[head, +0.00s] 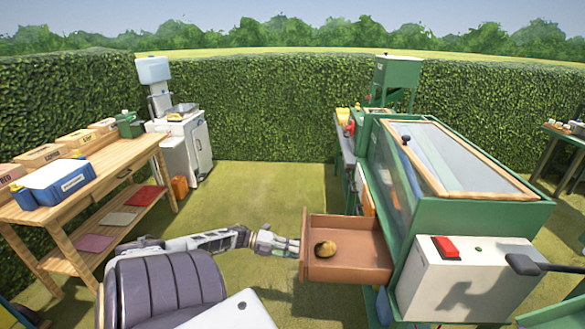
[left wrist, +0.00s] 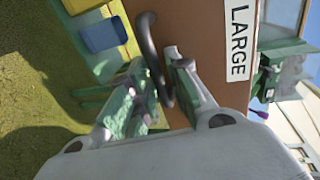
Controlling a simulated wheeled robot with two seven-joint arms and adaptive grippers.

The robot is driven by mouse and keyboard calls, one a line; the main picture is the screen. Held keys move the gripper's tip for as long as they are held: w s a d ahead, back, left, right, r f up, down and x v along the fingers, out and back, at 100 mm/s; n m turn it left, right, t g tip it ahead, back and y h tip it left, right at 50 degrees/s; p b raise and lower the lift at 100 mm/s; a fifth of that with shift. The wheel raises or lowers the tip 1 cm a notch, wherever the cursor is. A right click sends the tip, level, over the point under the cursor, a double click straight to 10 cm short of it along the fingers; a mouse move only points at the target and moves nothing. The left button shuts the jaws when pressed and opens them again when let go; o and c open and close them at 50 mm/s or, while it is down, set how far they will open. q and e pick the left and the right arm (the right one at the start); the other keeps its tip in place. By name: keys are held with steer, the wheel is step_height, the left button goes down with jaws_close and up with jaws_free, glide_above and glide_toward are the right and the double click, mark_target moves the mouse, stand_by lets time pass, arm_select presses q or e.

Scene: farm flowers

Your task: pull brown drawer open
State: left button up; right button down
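The brown drawer (head: 345,268) stands out from the left side of the green machine, its inside open to view. A round brown-yellow thing (head: 326,248) lies in it. In the left wrist view the drawer's brown front (left wrist: 205,45) bears a "LARGE" label (left wrist: 238,40) and a dark curved handle (left wrist: 152,50). My left gripper (head: 290,247) is at the drawer front. In the left wrist view its fingers (left wrist: 158,85) are closed about the handle, one on each side.
The green machine (head: 470,215) with a glass lid and a white box (head: 460,280) with a red button stand at the right. A wooden table (head: 120,155) with a blue-and-white box (head: 55,182) is at the left. Grass between them is clear.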

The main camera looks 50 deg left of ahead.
arm_select(q)
steer(key=v, duration=1.1)
steer(key=shift+s+a, duration=0.25)
steer(key=shift+s, duration=0.05)
stand_by(0.5)
